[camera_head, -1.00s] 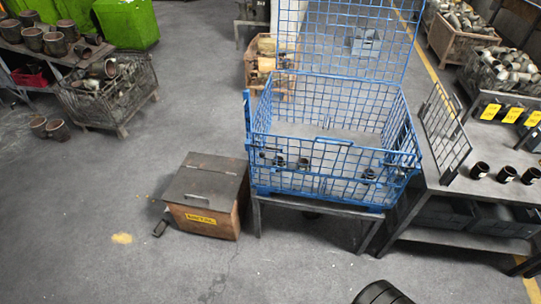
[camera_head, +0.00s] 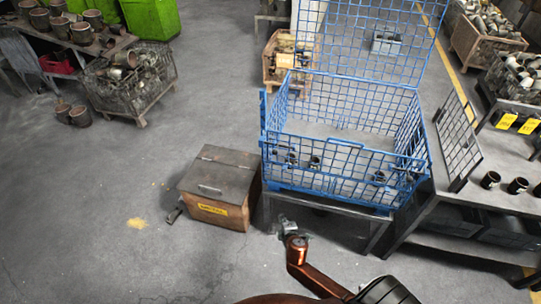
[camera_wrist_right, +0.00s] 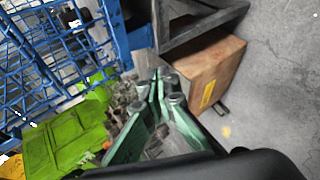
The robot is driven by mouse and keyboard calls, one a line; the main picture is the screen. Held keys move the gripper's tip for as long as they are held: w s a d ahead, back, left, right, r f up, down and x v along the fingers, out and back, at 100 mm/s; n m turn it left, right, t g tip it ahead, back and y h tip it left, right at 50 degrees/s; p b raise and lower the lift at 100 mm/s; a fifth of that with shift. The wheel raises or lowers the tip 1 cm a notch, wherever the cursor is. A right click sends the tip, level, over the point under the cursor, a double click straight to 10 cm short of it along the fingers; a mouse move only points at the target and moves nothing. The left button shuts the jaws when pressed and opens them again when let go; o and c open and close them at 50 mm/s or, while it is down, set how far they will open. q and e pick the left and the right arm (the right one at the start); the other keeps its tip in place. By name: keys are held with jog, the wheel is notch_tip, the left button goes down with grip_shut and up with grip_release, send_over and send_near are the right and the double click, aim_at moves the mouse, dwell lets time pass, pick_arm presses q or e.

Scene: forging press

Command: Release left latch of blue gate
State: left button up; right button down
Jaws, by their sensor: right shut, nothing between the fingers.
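The blue wire cage (camera_head: 427,160) stands on a dark metal table, its tall rear panel upright. Its blue front gate (camera_head: 340,174) is up, with a handle at its top middle. The left latch is too small to make out clearly at the gate's left end. My right gripper (camera_head: 289,228) is shut and empty, low in front of the table's left part, below the gate and apart from it. In the right wrist view, my right gripper's fingertips (camera_wrist_right: 165,85) are close together, and blue mesh (camera_wrist_right: 45,60) is at the left. My left gripper is out of view.
A brown box with a dark lid (camera_head: 222,172) stands on the floor left of the table. A workbench (camera_head: 440,211) with black cups and a leaning grid panel is at the right. Dark parts sit inside the cage by the gate. The floor at the front left is mostly clear.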

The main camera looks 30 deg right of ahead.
jog(key=w+a+r+n+t, duration=0.1)
jog(key=w+a+r+t, duration=0.1)
jog(key=r, duration=1.2)
jog(key=w+a+r+n+t+h+p, duration=0.1)
jog(key=w+r, duration=0.4)
jog(key=r, duration=0.9)
jog(key=n+t, duration=0.1)
jog(key=t, duration=0.1)
jog(key=shift+a+t, duration=0.35)
jog(key=shift+t, duration=0.05)
jog(key=shift+w, duration=0.15)
jog(key=w+d, duration=0.6)
jog(key=w, duration=0.1)
jog(key=shift+d, duration=0.15)
jog(key=shift+s, duration=0.15)
